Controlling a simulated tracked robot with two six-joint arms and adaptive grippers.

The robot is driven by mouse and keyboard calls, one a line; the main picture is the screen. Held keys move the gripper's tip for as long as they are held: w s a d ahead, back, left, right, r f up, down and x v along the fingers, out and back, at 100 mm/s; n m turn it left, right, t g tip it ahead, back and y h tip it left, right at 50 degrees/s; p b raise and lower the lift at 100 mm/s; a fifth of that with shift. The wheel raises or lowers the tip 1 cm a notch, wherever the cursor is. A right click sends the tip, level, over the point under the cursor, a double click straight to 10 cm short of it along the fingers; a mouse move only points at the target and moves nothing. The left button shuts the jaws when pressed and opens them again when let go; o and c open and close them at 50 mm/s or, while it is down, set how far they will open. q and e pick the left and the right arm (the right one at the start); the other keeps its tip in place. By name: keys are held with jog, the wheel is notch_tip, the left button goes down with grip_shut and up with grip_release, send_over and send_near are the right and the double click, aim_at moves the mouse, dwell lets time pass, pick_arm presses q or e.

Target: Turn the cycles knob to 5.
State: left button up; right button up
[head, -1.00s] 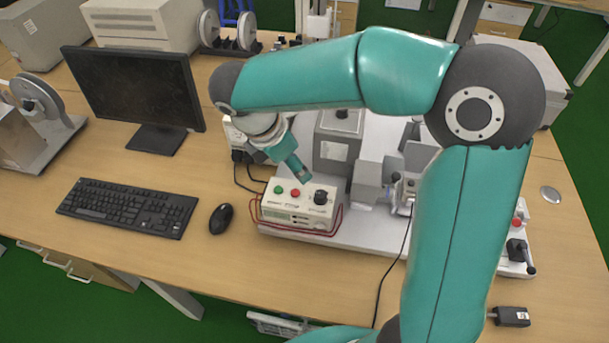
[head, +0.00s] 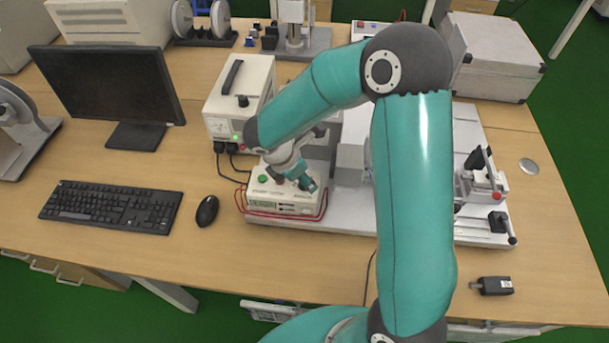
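The white control box (head: 262,192) sits on the front left of the grey test rig, with a green button (head: 262,179) on its top and a small display on its front. My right gripper (head: 307,185) is over the right end of the box top, tilted down, where the black knob was visible before. The gripper hides the knob, so its setting cannot be read. I cannot see whether the fingers are open or touching the knob. My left gripper is not in view.
A white power unit (head: 240,95) with a handle stands behind the box. A monitor (head: 108,85), keyboard (head: 110,207) and mouse (head: 207,211) are to the left. Red wires loop around the box front. A black plug-like piece (head: 492,286) lies at the front right.

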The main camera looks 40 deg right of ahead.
jog(key=shift+d+f, duration=0.15)
jog(key=shift+f, duration=0.15)
